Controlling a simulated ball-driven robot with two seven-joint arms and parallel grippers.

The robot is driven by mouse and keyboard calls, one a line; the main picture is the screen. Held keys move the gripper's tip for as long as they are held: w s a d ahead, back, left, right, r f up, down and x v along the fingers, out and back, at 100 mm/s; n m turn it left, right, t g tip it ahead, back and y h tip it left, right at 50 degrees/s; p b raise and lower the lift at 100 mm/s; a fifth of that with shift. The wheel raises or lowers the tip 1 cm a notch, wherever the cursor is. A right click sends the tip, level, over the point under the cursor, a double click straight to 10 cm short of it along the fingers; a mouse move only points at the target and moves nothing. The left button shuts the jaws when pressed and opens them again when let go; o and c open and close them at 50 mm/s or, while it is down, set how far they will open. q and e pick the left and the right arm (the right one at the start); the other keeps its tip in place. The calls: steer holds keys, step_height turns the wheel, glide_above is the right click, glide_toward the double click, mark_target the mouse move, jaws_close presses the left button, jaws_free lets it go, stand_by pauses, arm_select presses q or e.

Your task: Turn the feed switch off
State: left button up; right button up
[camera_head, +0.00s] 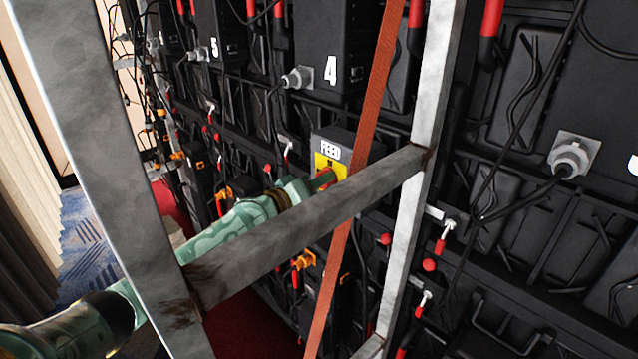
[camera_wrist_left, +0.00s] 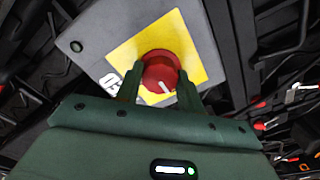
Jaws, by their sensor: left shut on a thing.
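The feed switch is a dark grey box (camera_head: 345,141) marked FEED, with a yellow plate (camera_head: 329,162) and a red knob. In the left wrist view the round red knob (camera_wrist_left: 160,68) sits in the middle of the yellow plate (camera_wrist_left: 196,52), and a short white mark shows near its lower edge. My left gripper (camera_wrist_left: 158,88) has one finger on each side of the knob and is shut on it. In the head view my green left arm reaches behind a grey metal frame to the switch, and the gripper (camera_head: 318,181) is partly hidden. My right gripper is not in view.
The grey metal frame's crossbar (camera_head: 300,222) and uprights (camera_head: 403,222) stand in front of the switch. An orange strap (camera_head: 378,95) hangs beside it. Black panels (camera_head: 330,40) with cables, connectors and red-tipped levers (camera_head: 440,243) fill the wall around.

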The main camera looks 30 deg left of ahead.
arm_select(q)
steer(key=o, duration=1)
steer(key=p+v, duration=0.2)
steer(key=v, duration=1.4)
steer(key=shift+a, duration=0.15)
steer(key=shift+s+f, duration=0.15)
